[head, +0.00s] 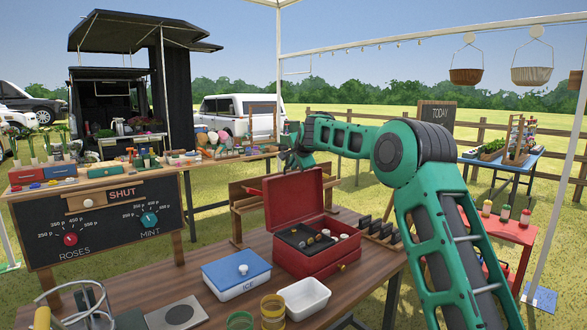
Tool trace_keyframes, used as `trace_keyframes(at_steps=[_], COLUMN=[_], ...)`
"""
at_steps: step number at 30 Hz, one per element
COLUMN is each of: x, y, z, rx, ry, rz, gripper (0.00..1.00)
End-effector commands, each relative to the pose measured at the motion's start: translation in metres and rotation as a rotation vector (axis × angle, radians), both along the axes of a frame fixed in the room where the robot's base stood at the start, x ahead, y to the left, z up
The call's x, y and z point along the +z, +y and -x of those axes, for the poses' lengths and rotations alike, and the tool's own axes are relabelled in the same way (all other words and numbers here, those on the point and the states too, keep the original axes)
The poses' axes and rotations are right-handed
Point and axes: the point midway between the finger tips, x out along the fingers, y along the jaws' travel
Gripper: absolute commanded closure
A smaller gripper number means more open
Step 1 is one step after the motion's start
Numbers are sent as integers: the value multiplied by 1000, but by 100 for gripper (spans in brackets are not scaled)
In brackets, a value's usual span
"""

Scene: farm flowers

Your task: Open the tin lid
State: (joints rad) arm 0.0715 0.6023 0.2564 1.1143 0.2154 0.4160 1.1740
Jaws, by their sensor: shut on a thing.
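The red tin (330,258) stands on the brown table, with a black inner tray (290,238) holding several coins or small round pieces. Its red lid (293,198) is raised, standing about upright at the back of the tin. A small brass knob (342,266) is on its front. My gripper (292,168) is at the upper edge of the lid, shut on it; the fingertips are small and partly hidden there.
A price board with dials (105,222) is at left.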

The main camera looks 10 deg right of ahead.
Motion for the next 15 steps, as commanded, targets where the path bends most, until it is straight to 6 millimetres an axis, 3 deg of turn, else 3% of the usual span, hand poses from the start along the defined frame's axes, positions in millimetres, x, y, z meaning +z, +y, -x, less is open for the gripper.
trace_keyframes(at_steps=[1, 2, 3, 4, 15], x=[16, 17, 17, 16, 11], y=[-11, -10, -9, -8, 3], z=[-2, -2, -3, -3, -1], rx=[-18, -18, -18, -17, -4], ry=[-31, -31, -32, -32, -20], rz=[6, 6, 6, 6, 4], gripper=[100, 100, 83, 76, 74])
